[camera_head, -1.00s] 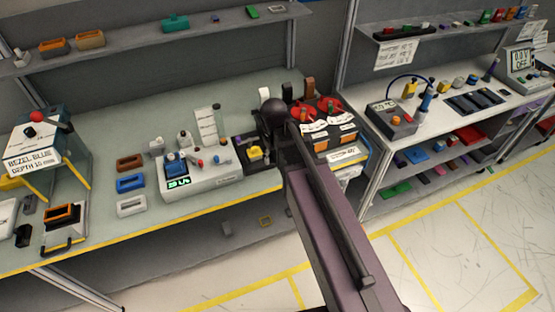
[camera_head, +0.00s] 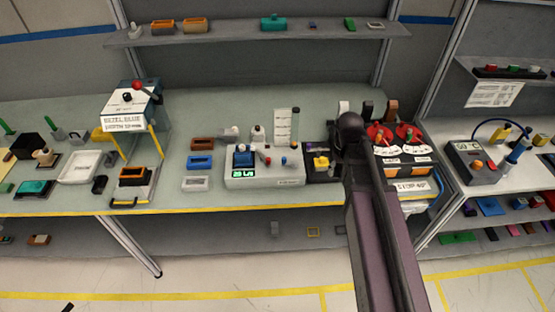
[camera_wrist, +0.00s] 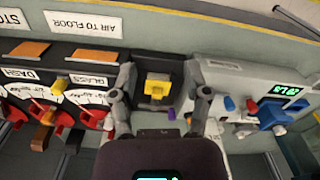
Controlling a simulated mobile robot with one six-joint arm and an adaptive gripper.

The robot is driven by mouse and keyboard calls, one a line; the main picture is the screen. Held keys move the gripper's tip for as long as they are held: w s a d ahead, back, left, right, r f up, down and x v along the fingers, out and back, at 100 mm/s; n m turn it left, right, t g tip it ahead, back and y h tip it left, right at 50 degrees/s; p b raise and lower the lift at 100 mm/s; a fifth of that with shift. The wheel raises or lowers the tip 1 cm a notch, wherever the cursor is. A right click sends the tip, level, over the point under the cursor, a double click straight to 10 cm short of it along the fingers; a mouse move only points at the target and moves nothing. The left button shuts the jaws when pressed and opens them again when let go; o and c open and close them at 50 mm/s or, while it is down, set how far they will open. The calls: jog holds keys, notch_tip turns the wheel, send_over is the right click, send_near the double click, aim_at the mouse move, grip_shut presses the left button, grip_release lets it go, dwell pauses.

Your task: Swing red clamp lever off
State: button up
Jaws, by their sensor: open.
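A small red lever (camera_head: 267,160) shows on the white fixture (camera_head: 262,182) with the green display. In the wrist view a small red part (camera_wrist: 251,104) shows on that fixture, beside the blue block (camera_wrist: 272,114). Larger red handles (camera_wrist: 39,116) stand by the dials at left in the wrist view; I cannot tell for sure which red part is the clamp lever. My gripper (camera_wrist: 160,107) is open, its fingers apart on either side of the black mount with the yellow block (camera_wrist: 157,88). The gap looks empty. In the head view my arm hides the gripper.
The fixture lies right of my fingers in the wrist view. The dial panel (camera_head: 396,137) stands at left there, with orange flaps. A bezel stand (camera_head: 131,104) with a red knob is farther left on the bench. Shelves run behind. Bare bench (camera_head: 225,112) shows behind the fixture.

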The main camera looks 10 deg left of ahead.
jog(key=w+a+r+n+p, duration=0.2)
jog(key=w+a, duration=0.1)
jog(key=a, duration=0.4)
jog(key=w+a+r+n+p, duration=0.2)
jog(key=w+a, duration=0.1)
jog(key=a, duration=0.3)
notch_tip(320, 180, up, 2)
jog(key=n+p, duration=0.2)
jog(key=n, duration=0.1)
send_over(268, 159)
jog(key=shift+r, duration=0.2)
jog(key=shift+w+f, duration=0.1)
notch_tip(268, 159, down, 14)
jog(key=b, duration=1.3)
jog(key=shift+r+b, duration=0.2)
jog(key=shift+b, duration=0.2)
jog(key=shift+c, duration=0.2)
grip_shut()
